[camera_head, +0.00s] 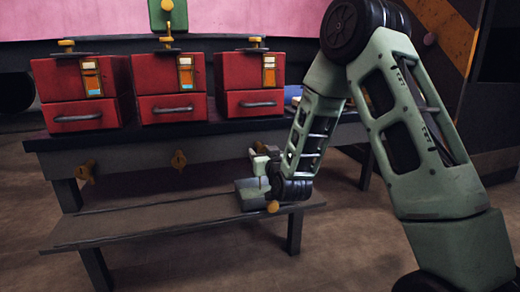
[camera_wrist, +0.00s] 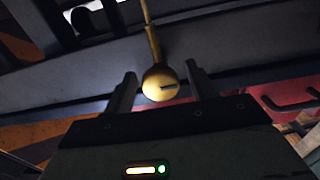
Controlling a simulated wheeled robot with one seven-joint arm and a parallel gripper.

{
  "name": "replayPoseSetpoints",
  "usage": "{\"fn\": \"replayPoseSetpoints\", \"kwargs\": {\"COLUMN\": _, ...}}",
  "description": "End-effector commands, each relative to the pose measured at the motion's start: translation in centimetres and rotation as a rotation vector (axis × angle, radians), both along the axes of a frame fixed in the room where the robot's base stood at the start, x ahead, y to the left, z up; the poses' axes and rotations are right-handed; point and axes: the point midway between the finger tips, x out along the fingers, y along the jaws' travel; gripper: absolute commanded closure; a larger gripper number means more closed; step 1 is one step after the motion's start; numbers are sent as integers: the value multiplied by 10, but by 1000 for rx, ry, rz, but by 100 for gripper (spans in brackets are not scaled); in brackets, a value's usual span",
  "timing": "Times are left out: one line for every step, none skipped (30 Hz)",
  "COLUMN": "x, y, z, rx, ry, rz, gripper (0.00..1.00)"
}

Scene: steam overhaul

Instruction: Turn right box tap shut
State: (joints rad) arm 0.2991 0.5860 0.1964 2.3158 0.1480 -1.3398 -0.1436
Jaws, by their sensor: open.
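The right red box (camera_head: 250,76) stands on the bench, with a brass tap (camera_head: 256,43) on its top. Its drawer and handle face front. My gripper (camera_head: 262,160) is low in front of the bench below this box, well under its top tap. In the wrist view my gripper (camera_wrist: 161,72) is open, its two fingers apart. In the head view my gripper and wrist partly hide that spot.
The left box (camera_head: 75,82) and middle box (camera_head: 165,78) stand alongside, each with a brass tap on top. Brass fittings (camera_head: 179,160) sit on the bench front. A low shelf (camera_head: 150,220) runs beneath my gripper. A green box (camera_head: 168,15) stands behind.

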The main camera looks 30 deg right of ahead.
Motion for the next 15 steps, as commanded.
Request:
{"fn": "replayPoseSetpoints", "kwargs": {"x": -1, "y": 0, "z": 0, "rx": 0, "ry": 0, "rz": 0, "gripper": 43}}
{"fn": "replayPoseSetpoints", "kwargs": {"x": -1, "y": 0, "z": 0, "rx": 0, "ry": 0, "rz": 0, "gripper": 43}}
{"fn": "replayPoseSetpoints", "kwargs": {"x": -1, "y": 0, "z": 0, "rx": 0, "ry": 0, "rz": 0, "gripper": 43}}
{"fn": "replayPoseSetpoints", "kwargs": {"x": -1, "y": 0, "z": 0, "rx": 0, "ry": -1, "rz": 0, "gripper": 43}}
{"fn": "replayPoseSetpoints", "kwargs": {"x": -1, "y": 0, "z": 0, "rx": 0, "ry": -1, "rz": 0, "gripper": 43}}
{"fn": "replayPoseSetpoints", "kwargs": {"x": -1, "y": 0, "z": 0, "rx": 0, "ry": -1, "rz": 0, "gripper": 43}}
{"fn": "replayPoseSetpoints", "kwargs": {"x": -1, "y": 0, "z": 0, "rx": 0, "ry": -1, "rz": 0, "gripper": 43}}
{"fn": "replayPoseSetpoints", "kwargs": {"x": -1, "y": 0, "z": 0, "rx": 0, "ry": -1, "rz": 0, "gripper": 43}}
{"fn": "replayPoseSetpoints", "kwargs": {"x": -1, "y": 0, "z": 0, "rx": 0, "ry": -1, "rz": 0, "gripper": 43}}
{"fn": "replayPoseSetpoints", "kwargs": {"x": -1, "y": 0, "z": 0, "rx": 0, "ry": -1, "rz": 0, "gripper": 43}}
{"fn": "replayPoseSetpoints", "kwargs": {"x": -1, "y": 0, "z": 0, "rx": 0, "ry": -1, "rz": 0, "gripper": 49}}
{"fn": "replayPoseSetpoints", "kwargs": {"x": -1, "y": 0, "z": 0, "rx": 0, "ry": -1, "rz": 0, "gripper": 60}}
{"fn": "replayPoseSetpoints", "kwargs": {"x": -1, "y": 0, "z": 0, "rx": 0, "ry": -1, "rz": 0, "gripper": 68}}
{"fn": "replayPoseSetpoints", "kwargs": {"x": -1, "y": 0, "z": 0, "rx": 0, "ry": -1, "rz": 0, "gripper": 77}}
{"fn": "replayPoseSetpoints", "kwargs": {"x": -1, "y": 0, "z": 0, "rx": 0, "ry": -1, "rz": 0, "gripper": 85}}
